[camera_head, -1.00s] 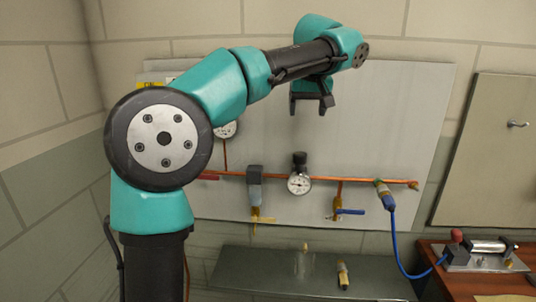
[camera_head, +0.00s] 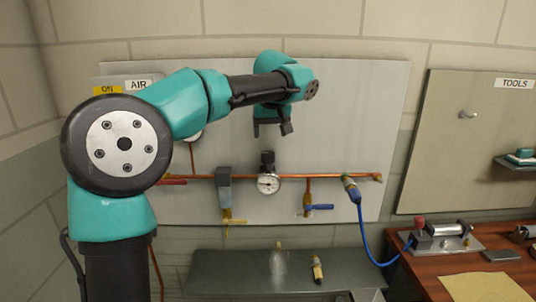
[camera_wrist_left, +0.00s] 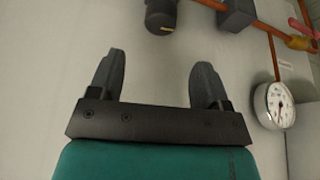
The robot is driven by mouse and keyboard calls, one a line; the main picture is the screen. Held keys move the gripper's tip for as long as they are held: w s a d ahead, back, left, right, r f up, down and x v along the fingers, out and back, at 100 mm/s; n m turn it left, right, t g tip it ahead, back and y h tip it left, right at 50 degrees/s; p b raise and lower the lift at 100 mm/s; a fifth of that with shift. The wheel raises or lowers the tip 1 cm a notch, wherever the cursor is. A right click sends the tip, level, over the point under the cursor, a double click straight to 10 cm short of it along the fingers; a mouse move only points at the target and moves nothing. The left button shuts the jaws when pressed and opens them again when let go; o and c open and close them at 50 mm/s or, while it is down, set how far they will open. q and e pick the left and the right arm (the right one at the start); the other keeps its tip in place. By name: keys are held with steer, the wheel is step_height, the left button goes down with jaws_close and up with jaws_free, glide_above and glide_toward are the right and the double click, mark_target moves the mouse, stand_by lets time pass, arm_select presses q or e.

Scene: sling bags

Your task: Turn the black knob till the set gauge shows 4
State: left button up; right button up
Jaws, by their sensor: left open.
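The black knob (camera_head: 267,157) sits on top of the regulator on the copper pipe, and the small white round gauge (camera_head: 268,184) is just below it. The gauge's needle is too small to read. My left gripper (camera_head: 272,130) is open and empty, fingers pointing down, a little above the knob and apart from it. In the left wrist view the black knob (camera_wrist_left: 161,16) shows at the top edge, beyond the two spread fingers (camera_wrist_left: 155,80). My right gripper is not in view.
A grey filter (camera_head: 224,185), a blue-handled valve (camera_head: 318,207) and a blue hose (camera_head: 365,235) are on the pipe. A larger gauge (camera_wrist_left: 276,105) is partly behind my arm in the head view. A grey bench (camera_head: 220,275) stands below, a wooden table (camera_head: 405,265) at right.

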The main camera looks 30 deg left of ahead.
mark_target(268, 152)
arm_select(q)
steer(key=x, duration=0.9)
steer(key=shift+a+f, duration=0.15)
steer(key=shift+f, duration=0.2)
steer(key=shift+c, duration=0.3)
steer(key=c, duration=0.9)
steer(key=shift+o, duration=0.2)
steer(key=shift+m+t+h, duration=0.3)
steer(key=shift+m+h, duration=0.5)
steer(key=shift+m, duration=1.4)
